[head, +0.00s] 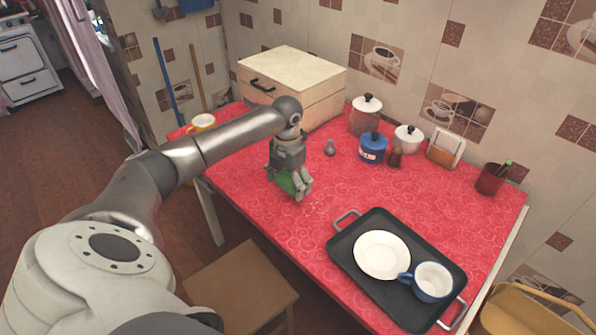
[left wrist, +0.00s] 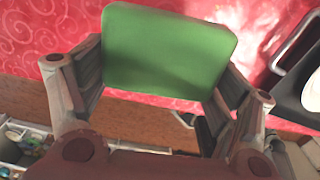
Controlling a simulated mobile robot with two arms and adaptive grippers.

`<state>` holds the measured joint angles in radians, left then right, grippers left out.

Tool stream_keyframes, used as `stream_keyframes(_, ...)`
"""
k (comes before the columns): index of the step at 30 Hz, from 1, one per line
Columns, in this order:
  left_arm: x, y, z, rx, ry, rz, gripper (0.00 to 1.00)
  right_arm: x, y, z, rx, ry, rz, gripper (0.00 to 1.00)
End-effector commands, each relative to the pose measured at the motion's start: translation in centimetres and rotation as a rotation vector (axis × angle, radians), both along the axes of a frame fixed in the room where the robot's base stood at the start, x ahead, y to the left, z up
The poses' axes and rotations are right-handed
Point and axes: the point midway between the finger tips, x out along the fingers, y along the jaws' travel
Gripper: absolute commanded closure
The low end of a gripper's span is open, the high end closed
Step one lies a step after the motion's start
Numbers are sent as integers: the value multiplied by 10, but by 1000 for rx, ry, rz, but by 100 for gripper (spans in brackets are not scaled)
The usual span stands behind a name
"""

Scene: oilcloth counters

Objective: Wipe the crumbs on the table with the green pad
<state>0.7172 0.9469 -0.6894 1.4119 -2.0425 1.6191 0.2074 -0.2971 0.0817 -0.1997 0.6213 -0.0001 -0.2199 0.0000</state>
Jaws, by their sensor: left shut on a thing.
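The green pad (left wrist: 168,50) is held between the fingers of my left gripper (left wrist: 160,105) in the left wrist view. In the head view the left gripper (head: 292,190) is low over the red table (head: 245,205), near its front edge, with a bit of the green pad (head: 287,183) showing. I cannot tell if the pad touches the cloth. A few small pale crumbs (head: 310,209) lie on the red cloth just right of and in front of the gripper. The right gripper is not in view.
A black tray (head: 345,255) with a white plate (head: 381,255) and a blue-and-white mug (head: 432,281) is to the right. Behind stand a wooden box (head: 318,105), a blue pot (head: 372,150), other jars and a small grey shaker (head: 330,148). A stool (head: 240,285) stands in front.

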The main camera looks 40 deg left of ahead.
Motion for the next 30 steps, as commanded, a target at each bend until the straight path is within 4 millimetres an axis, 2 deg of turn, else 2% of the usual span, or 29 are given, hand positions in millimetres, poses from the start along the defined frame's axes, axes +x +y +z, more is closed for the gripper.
stream_keyframes(3, -1, 5, 14, 0, -1, 2, 39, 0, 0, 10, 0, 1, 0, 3)
stream_keyframes(7, -2, 8, 20, -1, -1, 3, 39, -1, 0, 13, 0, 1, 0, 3)
stream_keyframes(24, -2, 8, 20, -1, -1, 0, 39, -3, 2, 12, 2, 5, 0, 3)
stream_keyframes(27, -1, 4, 20, -1, -1, -47, 39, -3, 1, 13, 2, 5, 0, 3)
stream_keyframes(30, 0, -6, 20, 0, -2, -168, 39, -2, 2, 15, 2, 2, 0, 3)
